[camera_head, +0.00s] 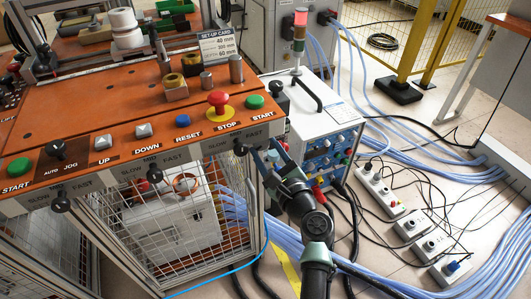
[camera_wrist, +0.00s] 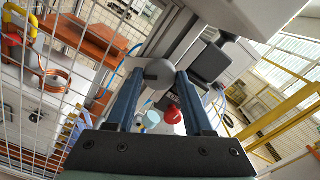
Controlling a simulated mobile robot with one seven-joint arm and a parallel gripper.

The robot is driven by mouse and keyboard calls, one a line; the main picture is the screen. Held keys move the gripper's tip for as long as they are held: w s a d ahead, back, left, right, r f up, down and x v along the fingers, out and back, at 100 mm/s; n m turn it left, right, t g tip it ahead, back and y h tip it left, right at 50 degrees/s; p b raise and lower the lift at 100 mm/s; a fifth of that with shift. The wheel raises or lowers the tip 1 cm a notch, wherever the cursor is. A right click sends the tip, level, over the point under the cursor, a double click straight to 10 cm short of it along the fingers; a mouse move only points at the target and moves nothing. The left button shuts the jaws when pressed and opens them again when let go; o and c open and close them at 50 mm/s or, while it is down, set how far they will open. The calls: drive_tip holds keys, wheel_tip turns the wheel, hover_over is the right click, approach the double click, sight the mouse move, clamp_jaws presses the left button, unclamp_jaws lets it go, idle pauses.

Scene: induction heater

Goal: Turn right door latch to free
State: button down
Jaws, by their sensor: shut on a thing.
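The right door latch is a rounded grey knob (camera_wrist: 158,73) on the frame post, seen between my fingertips in the wrist view. My gripper (camera_wrist: 158,78) is shut on it, with one dark blue finger on each side. In the head view my gripper (camera_head: 268,157) reaches up to the right front corner of the orange-topped bench, under the panel edge. The latch is hidden there by the panel and my gripper. The mesh door (camera_head: 172,225) stands below the panel; it also fills the left of the wrist view. How far the latch is turned cannot be told.
The control panel (camera_head: 140,140) with buttons and a red stop button (camera_head: 218,102) overhangs the door. A white power unit (camera_head: 325,125) stands close on the right. Blue hoses (camera_head: 310,245), cables and power strips (camera_head: 380,190) cover the floor. A copper coil (camera_wrist: 50,80) is behind the mesh.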

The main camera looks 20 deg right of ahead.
drive_tip(key=n+b, duration=0.2)
drive_tip(key=n, duration=0.1)
drive_tip(key=n+b, duration=0.1)
drive_tip(key=n, duration=0.2)
drive_tip(key=shift+f+n+b, duration=0.2)
drive_tip(key=shift+n+b, duration=0.1)
drive_tip(key=shift+b, duration=0.1)
drive_tip(key=n+b, duration=0.3)
drive_tip(key=n, duration=0.2)
drive_tip(key=shift+r, duration=0.1)
drive_tip(key=shift+n, duration=0.4)
drive_tip(key=shift+c, duration=1.4)
unclamp_jaws()
drive_tip(key=shift+r, duration=0.1)
drive_tip(key=shift+s, duration=0.1)
drive_tip(key=s+p, duration=0.1)
drive_tip(key=s, duration=1.2)
drive_tip(key=shift+d+p, duration=0.2)
drive_tip(key=shift+p, duration=0.2)
drive_tip(key=shift+w, duration=0.1)
